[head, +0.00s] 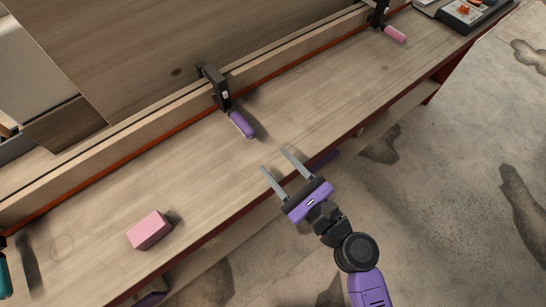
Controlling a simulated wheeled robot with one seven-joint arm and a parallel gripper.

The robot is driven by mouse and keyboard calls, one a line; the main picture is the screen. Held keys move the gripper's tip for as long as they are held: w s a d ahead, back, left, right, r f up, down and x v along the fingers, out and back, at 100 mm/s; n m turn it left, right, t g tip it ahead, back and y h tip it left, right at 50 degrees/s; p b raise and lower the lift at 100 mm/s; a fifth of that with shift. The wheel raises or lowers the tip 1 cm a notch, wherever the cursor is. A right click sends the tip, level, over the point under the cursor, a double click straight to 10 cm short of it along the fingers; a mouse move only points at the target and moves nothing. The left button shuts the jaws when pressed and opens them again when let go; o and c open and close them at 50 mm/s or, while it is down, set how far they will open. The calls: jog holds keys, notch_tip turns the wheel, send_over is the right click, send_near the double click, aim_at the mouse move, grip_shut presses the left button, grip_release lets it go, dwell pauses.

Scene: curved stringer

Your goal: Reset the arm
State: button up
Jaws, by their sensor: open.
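My gripper (277,167) is open in the head view, its two grey fingers spread apart with nothing between them. The fingertips are over the front edge of the wooden bench (185,185). My purple and black arm reaches in from the lower right, above the concrete floor. No object touches the gripper in this view.
A black clamp with a purple handle (241,124) grips the bench's back rail, beyond my fingers. A pink block (149,230) lies at left. Another clamp with a pink handle (395,34) and a dark tray (472,14) are at upper right. Bench between the clamps is clear.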

dwell(0.7)
jog(key=shift+w+d+n+h, duration=0.1)
jog(key=shift+d+n+h, duration=0.25)
jog(key=shift+n, duration=0.25)
jog(key=s+d+n+t+h, duration=0.1)
jog(key=s+d+n+h, duration=0.5)
jog(key=d+n, duration=0.45)
jog(key=s+d+r+n+h, duration=0.1)
jog(key=s+d+r+n, duration=0.1)
jog(key=s+n, duration=0.5)
jog(key=s+d+r+n+g+h, duration=0.1)
jog(key=s+r+n, duration=0.4)
jog(key=s, duration=0.9)
jog(key=shift+s+d+r+n+h, duration=0.15)
jog(key=shift+s+d+n+h, duration=0.2)
jog(key=shift+d+n+h, duration=0.5)
